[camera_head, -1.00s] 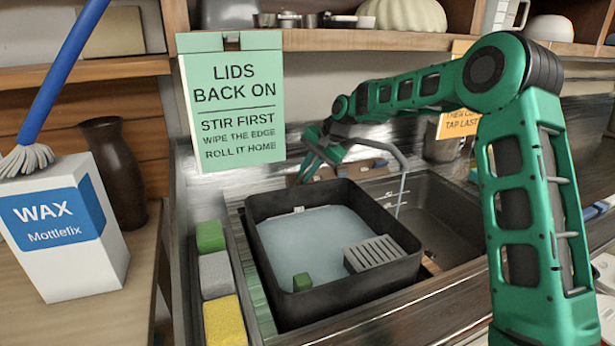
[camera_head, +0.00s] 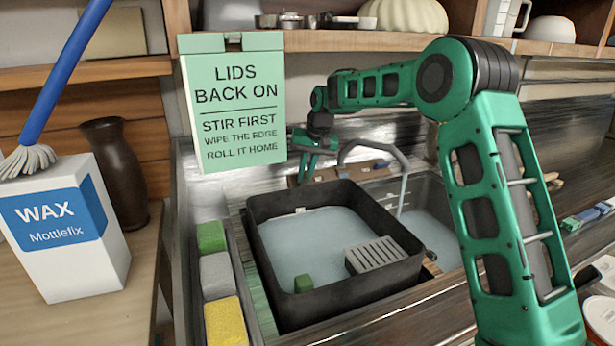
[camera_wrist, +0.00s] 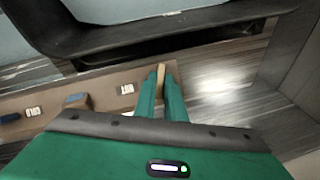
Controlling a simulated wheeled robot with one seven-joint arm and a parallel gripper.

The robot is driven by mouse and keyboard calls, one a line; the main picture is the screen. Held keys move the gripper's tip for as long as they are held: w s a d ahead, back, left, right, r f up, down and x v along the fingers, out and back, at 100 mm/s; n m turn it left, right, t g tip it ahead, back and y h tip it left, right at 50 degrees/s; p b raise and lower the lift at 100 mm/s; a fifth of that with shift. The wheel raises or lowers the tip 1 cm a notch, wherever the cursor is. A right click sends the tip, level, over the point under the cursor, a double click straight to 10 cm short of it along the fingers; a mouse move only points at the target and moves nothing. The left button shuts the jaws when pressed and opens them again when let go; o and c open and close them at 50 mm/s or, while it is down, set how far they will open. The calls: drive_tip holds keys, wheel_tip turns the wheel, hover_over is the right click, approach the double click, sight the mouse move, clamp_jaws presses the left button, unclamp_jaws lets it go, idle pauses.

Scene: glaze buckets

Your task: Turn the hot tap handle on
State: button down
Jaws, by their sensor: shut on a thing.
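My gripper (camera_head: 303,176) reaches down behind the black tub, at the left end of the wooden tap board (camera_wrist: 105,93). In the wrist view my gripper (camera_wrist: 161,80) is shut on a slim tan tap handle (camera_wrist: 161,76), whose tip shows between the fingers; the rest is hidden. A small white label (camera_wrist: 127,88) lies beside it, too small to read surely. Another handle with a blue end (camera_wrist: 76,101) stands farther along the board. The grey curved spout (camera_head: 376,146) pours a stream of water (camera_head: 403,194) into the right basin (camera_head: 432,236), which holds pale water.
Sponges (camera_head: 222,320) line the left edge. A hanging green sign (camera_head: 241,110) is close to my gripper's left.

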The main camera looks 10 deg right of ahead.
drive_tip(key=shift+w+a+r, duration=0.1)
drive_tip(key=shift+w, duration=0.05)
drive_tip(key=c, duration=1.8)
unclamp_jaws()
drive_tip(key=shift+v, duration=3.65)
